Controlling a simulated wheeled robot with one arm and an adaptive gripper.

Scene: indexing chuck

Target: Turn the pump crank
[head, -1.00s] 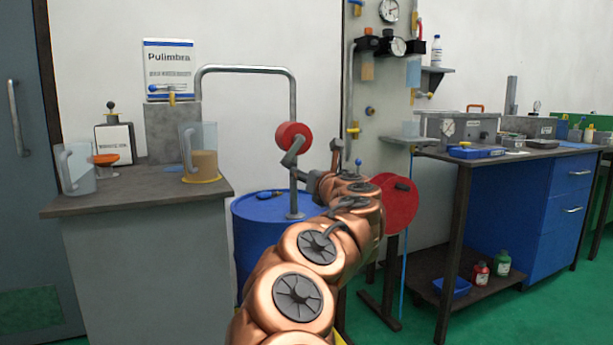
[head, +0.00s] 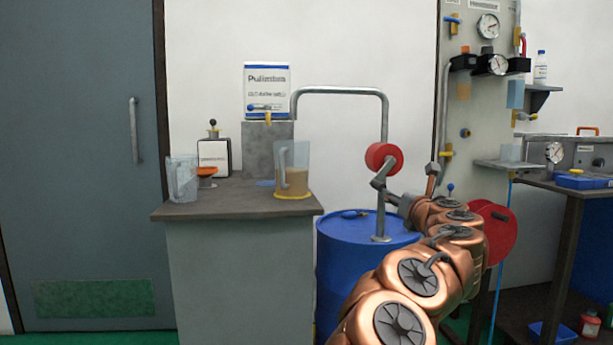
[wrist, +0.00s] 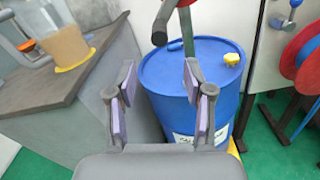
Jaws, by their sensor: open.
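The pump has a red round body (head: 384,157) on a grey pipe that rises from a blue drum (head: 350,250). Its grey crank (head: 379,180) hangs down at the left of the red body, and it also shows at the top of the wrist view (wrist: 166,20). In the wrist view my gripper (wrist: 160,85) is open, with nothing between its purple-padded fingers. The crank is ahead of the fingers and apart from them. In the head view my arm reaches toward the pump, and its fingertips are hard to make out.
A jug with brown liquid (head: 293,180) stands on the counter (head: 235,208) left of the drum. A second, clear jug (head: 183,180) is further left. A red reel (head: 500,235) and a gauge panel (head: 480,110) are on the right.

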